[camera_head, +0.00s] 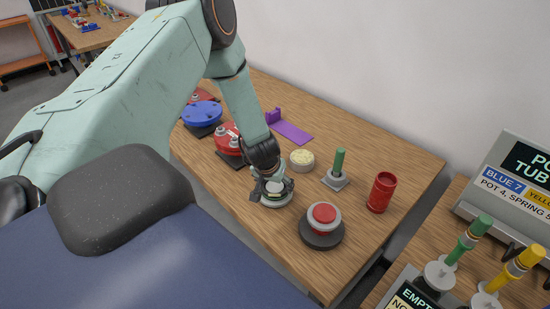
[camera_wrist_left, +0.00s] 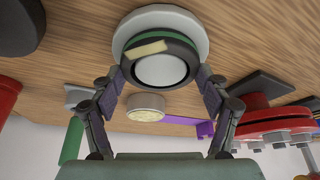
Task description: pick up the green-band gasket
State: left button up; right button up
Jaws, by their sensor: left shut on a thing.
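The green-band gasket (camera_wrist_left: 183,50) is a dark ring with a green stripe and a cream patch. It is at the top middle of the left wrist view, in front of a round white base (camera_wrist_left: 203,35). My left gripper (camera_head: 272,188) points down at the table and is shut on the gasket, with one finger on each side of it. In the head view the gasket (camera_head: 274,194) is partly hidden by the fingers, and the white base (camera_head: 277,203) shows under it. I cannot tell whether the gasket still touches the base. My right gripper is not in view.
A red-topped button (camera_head: 323,214) stands close in front. A cream-topped round tin (camera_head: 302,160), a green post (camera_head: 339,162) on a grey plate and a red cylinder (camera_head: 381,192) are to the right. Red and blue valve parts (camera_head: 202,114) and a purple bracket (camera_head: 291,132) lie behind.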

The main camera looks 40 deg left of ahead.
pick_arm(q)
jog(key=shift+s, duration=0.1)
jog(key=shift+r+p, duration=0.45)
notch_tip(320, 180, up, 8)
jog(key=p, duration=0.5)
jog(key=shift+f, duration=0.25)
jog(key=shift+r, duration=0.7)
